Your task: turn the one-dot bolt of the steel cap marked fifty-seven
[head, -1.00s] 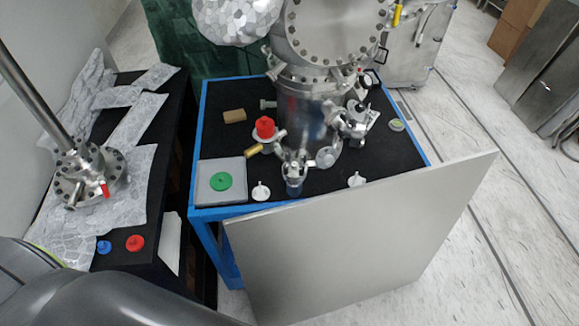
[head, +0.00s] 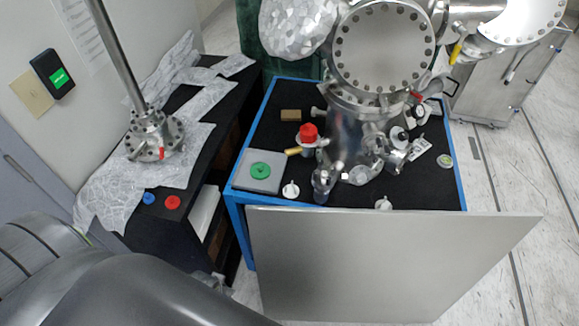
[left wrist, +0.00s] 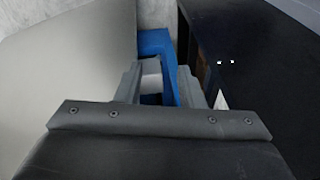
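A large round steel flange cap (head: 385,47) with a ring of bolts closes the front of the steel vacuum chamber (head: 348,135) in the head view. Another round bolted steel cap (head: 520,15) is cut by the top right edge. I cannot read a fifty-seven on either, and bolt dots are too small to see. My left gripper (left wrist: 162,82) is open in the left wrist view, with nothing between its fingers but the background blue table leg (left wrist: 155,45) and a pale patch. It is low, well away from the caps. My right gripper is not in view.
The blue-framed table (head: 237,197) carries the chamber, a grey tray with a green disc (head: 260,170), a red cap (head: 308,132) and small white parts. A grey panel (head: 380,260) stands in front. A black bench (head: 197,160) with a bolted steel flange is left.

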